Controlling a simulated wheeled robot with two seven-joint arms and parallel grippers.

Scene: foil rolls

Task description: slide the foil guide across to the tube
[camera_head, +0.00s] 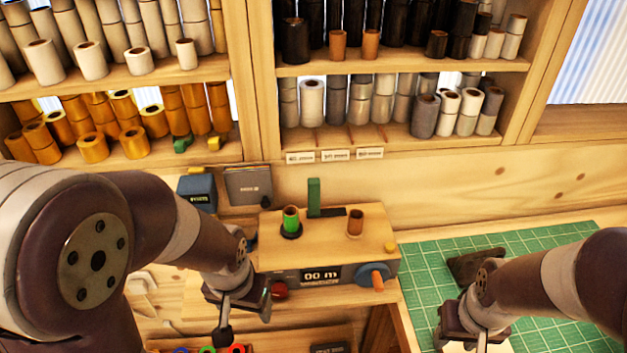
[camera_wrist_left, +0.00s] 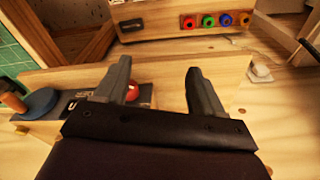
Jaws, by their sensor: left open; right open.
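The winder (camera_head: 325,252) is a wooden box with a "00 m" display, and its front also shows in the left wrist view (camera_wrist_left: 60,125). An upright green piece (camera_head: 313,196), apparently the foil guide, stands at its back edge beside a dark strip (camera_head: 338,212). A green-sided tube (camera_head: 291,218) stands on a black base at left, and a brown tube (camera_head: 355,222) stands at right. My left gripper (camera_head: 244,318) is open and empty in front of the winder's left end; its fingers show in the left wrist view (camera_wrist_left: 156,76). My right gripper (camera_head: 468,341) is open at the lower right, partly cut off.
A red button (camera_head: 279,290) and a blue knob with an orange handle (camera_head: 374,276) are on the winder's front. A blue box (camera_head: 197,193) and a grey box (camera_head: 248,186) stand behind. A dark wedge (camera_head: 474,264) lies on the green mat (camera_head: 425,290). Shelves of rolls (camera_head: 400,135) stand behind.

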